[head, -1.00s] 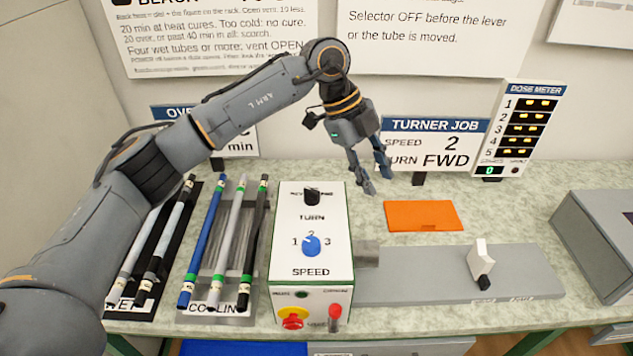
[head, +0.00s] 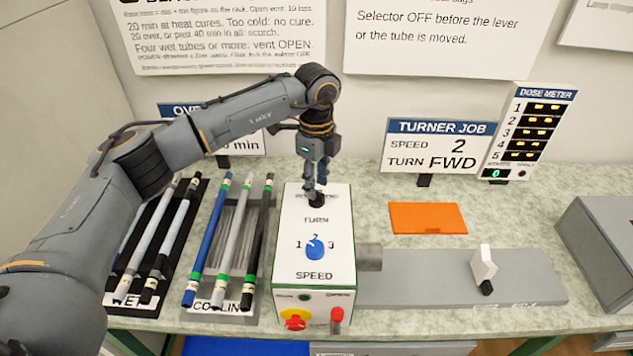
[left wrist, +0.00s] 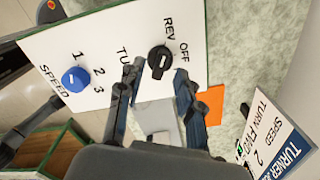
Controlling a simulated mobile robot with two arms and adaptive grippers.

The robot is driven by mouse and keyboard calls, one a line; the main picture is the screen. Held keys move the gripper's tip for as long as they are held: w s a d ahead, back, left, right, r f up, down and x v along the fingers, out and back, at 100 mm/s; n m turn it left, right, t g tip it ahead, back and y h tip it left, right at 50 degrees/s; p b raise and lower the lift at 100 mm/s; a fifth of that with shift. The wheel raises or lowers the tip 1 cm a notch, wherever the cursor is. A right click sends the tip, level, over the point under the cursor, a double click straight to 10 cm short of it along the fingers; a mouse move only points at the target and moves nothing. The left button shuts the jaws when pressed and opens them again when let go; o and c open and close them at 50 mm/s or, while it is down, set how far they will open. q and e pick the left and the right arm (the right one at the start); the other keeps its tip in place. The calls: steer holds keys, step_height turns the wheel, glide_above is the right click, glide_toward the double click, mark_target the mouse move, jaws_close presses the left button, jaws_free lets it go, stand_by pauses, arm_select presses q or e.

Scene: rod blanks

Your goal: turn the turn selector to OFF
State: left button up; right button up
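The turn selector is a black knob (head: 316,201) at the top of the white control box (head: 300,255). The left wrist view shows the black knob (left wrist: 160,60) with a pale mark, beside the printed words REV and OFF. The FWD label is not readable there, and I cannot tell surely which word the mark faces. My left gripper (head: 315,187) points down just above the knob. In the left wrist view its two fingers (left wrist: 157,76) are apart, with the knob showing between and beyond their tips. Contact is not clear. My right gripper is not in view.
The blue speed knob (head: 315,249) sits nearer the front of the box. A red-and-yellow button (head: 295,319) and a red lever (head: 337,316) are on its front. Racked rods (head: 207,240) stand to the left. An orange mat (head: 428,218) lies right.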

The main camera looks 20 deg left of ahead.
arm_select(q)
steer(key=shift+f, duration=1.1)
jaws_close()
